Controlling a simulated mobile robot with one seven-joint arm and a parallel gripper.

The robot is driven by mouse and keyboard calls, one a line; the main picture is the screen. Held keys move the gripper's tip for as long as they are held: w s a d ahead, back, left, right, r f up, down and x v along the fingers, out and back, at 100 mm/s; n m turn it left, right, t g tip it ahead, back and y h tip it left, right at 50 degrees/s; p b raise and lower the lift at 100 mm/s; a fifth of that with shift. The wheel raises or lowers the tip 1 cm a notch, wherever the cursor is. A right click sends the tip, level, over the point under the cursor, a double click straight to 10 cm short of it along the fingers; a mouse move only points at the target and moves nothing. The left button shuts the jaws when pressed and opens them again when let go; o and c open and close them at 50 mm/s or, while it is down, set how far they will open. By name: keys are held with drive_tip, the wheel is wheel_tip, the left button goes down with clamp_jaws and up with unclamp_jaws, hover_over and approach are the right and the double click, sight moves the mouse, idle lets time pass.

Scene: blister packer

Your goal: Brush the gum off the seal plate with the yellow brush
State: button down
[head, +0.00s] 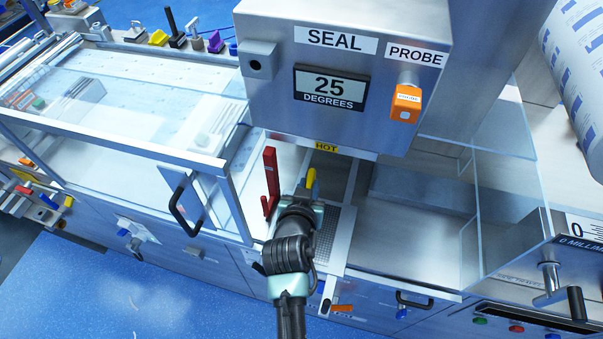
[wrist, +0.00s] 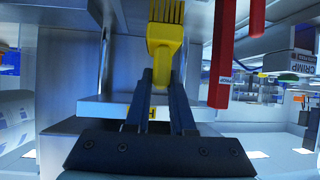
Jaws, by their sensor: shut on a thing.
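The yellow brush (wrist: 163,45) is in my gripper (wrist: 160,82), with its bristles pointing away from the fingers at the top of the wrist view. In the head view the brush (head: 311,178) shows as a small yellow piece just past my gripper (head: 303,200). My gripper is shut on its handle, under the front of the SEAL housing (head: 345,50). The perforated seal plate (head: 338,240) lies below and to the right of my gripper, partly covered by my arm. I cannot make out any gum on it.
A red upright bar (head: 271,180) stands close to the left of my gripper. A HOT label (head: 326,148) is on the housing's lower edge. A clear guard with a black handle (head: 186,205) is to the left. Clear panels (head: 507,165) stand to the right.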

wheel_tip(320, 180, up, 2)
drive_tip(key=shift+w+p, duration=0.15)
drive_tip(key=shift+p, duration=0.35)
drive_tip(key=shift+r, duration=0.45)
drive_tip(key=shift+f, duration=0.1)
